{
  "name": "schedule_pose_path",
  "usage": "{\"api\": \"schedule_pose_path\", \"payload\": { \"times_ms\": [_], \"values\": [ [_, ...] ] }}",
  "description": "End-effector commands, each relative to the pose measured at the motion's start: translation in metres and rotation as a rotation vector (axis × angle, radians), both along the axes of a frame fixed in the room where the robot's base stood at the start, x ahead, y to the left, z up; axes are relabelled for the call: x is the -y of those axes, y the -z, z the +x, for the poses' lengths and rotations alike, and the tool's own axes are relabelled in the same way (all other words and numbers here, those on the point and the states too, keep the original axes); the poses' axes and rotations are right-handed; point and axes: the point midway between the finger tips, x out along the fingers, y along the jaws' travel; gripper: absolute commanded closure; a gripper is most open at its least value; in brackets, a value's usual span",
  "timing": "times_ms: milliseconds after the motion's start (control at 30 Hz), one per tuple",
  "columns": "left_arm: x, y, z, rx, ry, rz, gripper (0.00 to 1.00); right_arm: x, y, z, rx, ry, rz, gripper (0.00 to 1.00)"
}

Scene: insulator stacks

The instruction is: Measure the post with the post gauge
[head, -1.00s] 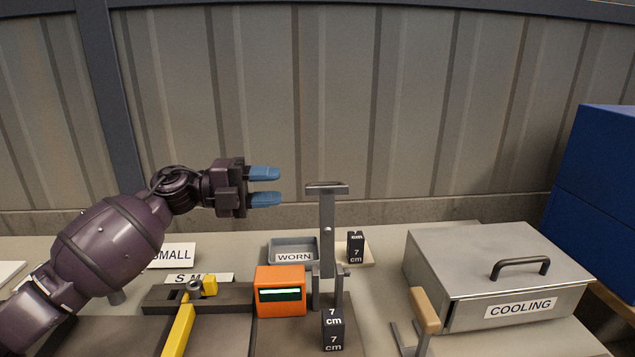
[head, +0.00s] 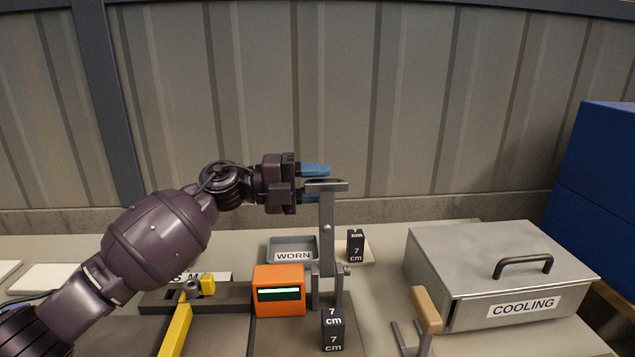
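A grey upright lever (head: 327,225) with a flat crossbar on top stands beside an orange box (head: 279,291) with a lit display; I take these to be the post gauge, with no label to confirm it. The display's reading is too small to make out. My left gripper (head: 313,184) has its blue fingers apart, one above and one below the left part of the crossbar; I cannot tell whether they touch it. A black block marked 7 cm (head: 333,330) stands in front of the lever. I cannot single out the post. My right gripper is not in view.
A grey tray labelled WORN (head: 293,255) and another black 7 cm block (head: 355,245) are behind. A metal COOLING box (head: 455,285) stands right, near a wooden handle (head: 426,309). A corrugated wall closes the back.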

Motion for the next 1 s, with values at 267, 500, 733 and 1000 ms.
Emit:
{"api": "schedule_pose_path", "payload": {
  "times_ms": [267, 500, 733, 1000],
  "values": [
    [0.0, 0.001, 0.0, 0.0, 0.0, 0.0, 1.0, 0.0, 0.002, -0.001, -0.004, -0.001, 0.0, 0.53],
    [0.0, 0.001, 0.0, 0.003, 0.0, 0.001, 1.0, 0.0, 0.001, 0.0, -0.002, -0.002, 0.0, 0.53],
    [-0.001, -0.005, -0.011, 0.067, 0.0, 0.002, 1.0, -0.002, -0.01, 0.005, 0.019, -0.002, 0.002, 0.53],
    [-0.001, -0.014, -0.04, 0.25, 0.0, 0.003, 1.0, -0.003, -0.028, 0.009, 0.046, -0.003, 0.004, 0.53]
  ]
}}
